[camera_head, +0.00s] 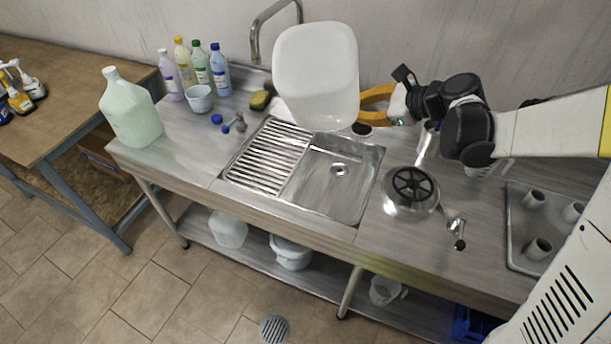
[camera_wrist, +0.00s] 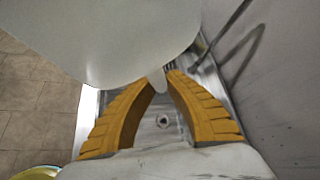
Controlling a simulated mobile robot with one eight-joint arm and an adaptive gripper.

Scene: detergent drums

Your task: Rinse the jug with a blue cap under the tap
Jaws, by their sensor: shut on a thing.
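My gripper (camera_head: 376,104) has orange fingers and is shut on a large, plain white jug (camera_head: 317,75), held above the sink (camera_head: 338,170). The jug is tilted and no cap shows on it. In the wrist view the jug (camera_wrist: 100,35) fills the upper left, and the fingers (camera_wrist: 158,82) close on a narrow white part of it. The tap (camera_head: 259,32) is a bent metal pipe behind the jug; its lower part is partly hidden. A small blue cap (camera_head: 216,119) lies on the counter left of the sink.
A translucent jug with pale green liquid (camera_head: 132,112) stands at the counter's left end. A round metal pot (camera_head: 411,190) is right of the sink. The ribbed drainboard (camera_head: 268,155) is clear.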

